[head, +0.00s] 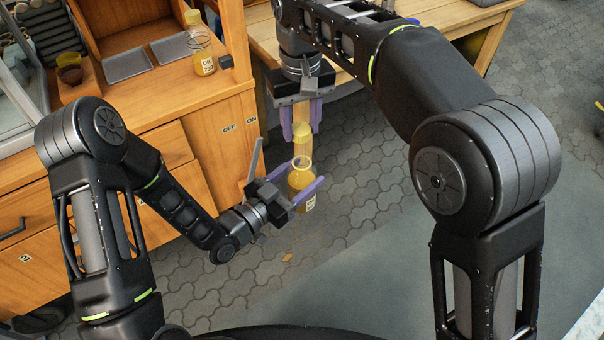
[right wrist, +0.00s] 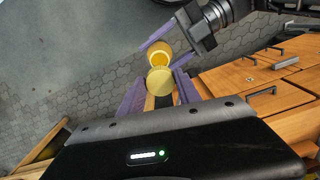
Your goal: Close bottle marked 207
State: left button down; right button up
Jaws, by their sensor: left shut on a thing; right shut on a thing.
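In the head view, a clear bottle (head: 301,186) with yellow contents is held off the floor by my left gripper (head: 304,178), which is shut around its body. Its label is partly hidden and I cannot read the number. My right gripper (head: 301,132) points down above it, shut on a yellow stopper (head: 301,148). The stopper is over the bottle's mouth; I cannot tell whether they touch. In the right wrist view, the stopper's round end (right wrist: 160,81) is beside the bottle (right wrist: 159,55), overlapping it in the picture.
A small wooden stand with a dark cup (head: 69,72) is at the left. A wooden table (head: 445,18) is behind my right arm. Paved floor lies below the grippers.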

aim_at(302, 151)
jog(key=shift+s+d+r, duration=0.1)
jog(key=shift+s, duration=0.15)
jog(key=shift+s, duration=0.1)
dwell(0.3)
dwell(0.4)
jog(key=shift+f, duration=2)
jog(key=shift+s, duration=0.1)
jog(key=shift+f, duration=0.9)
jog(key=shift+f, duration=0.55)
